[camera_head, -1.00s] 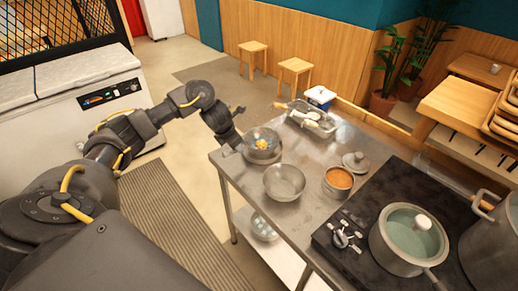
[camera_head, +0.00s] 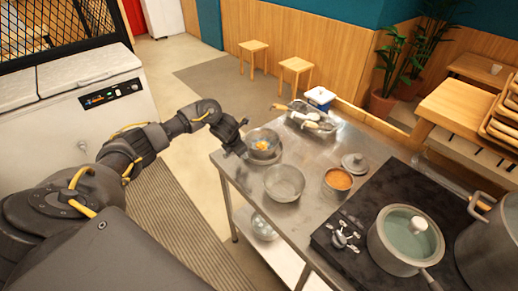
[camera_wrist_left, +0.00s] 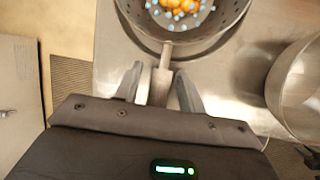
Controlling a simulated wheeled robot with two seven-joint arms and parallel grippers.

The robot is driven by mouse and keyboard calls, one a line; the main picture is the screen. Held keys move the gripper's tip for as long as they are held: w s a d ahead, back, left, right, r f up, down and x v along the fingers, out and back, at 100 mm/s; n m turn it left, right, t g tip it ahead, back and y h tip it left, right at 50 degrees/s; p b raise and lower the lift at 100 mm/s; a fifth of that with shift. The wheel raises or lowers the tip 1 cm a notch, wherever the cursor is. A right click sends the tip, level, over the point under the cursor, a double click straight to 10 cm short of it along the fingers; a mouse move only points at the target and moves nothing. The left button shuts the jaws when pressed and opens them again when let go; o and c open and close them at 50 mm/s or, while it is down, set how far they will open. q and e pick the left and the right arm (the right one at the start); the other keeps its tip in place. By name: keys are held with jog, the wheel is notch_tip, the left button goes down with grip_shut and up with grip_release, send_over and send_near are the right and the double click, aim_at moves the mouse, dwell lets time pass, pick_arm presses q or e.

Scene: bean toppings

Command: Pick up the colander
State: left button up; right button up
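The colander (camera_head: 263,136) is a grey metal bowl with a handle, near the far left edge of the steel table. It holds orange pieces and small pale blue bits. In the left wrist view the colander (camera_wrist_left: 202,40) is at the top, with its perforated wall and its handle (camera_wrist_left: 161,86) pointing towards me. My left gripper (camera_wrist_left: 158,90) is open, with one finger on each side of the handle and a visible gap beside it. In the head view my left gripper (camera_head: 239,148) is at the colander's left side. My right gripper is not in view.
An empty metal bowl (camera_head: 284,184) stands close in front of the colander. A pot of orange food (camera_head: 337,180), a lid (camera_head: 355,163) and a tray of utensils (camera_head: 314,119) share the steel table (camera_head: 310,216). A lidded pot (camera_head: 405,245) is on the stove at right.

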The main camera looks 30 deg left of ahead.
pick_arm(q)
grip_shut()
jog(key=shift+w+r, duration=0.1)
jog(key=shift+r, duration=0.05)
jog(key=shift+r, duration=0.25)
notch_tip(320, 180, up, 2)
jog(key=shift+r, duration=0.15)
jog(key=s+d+r+p, duration=0.2)
jog(key=s+d+r, duration=0.2)
jog(key=s+r, duration=0.6)
jog(key=shift+s, duration=1.75)
jog(key=shift+d, duration=0.1)
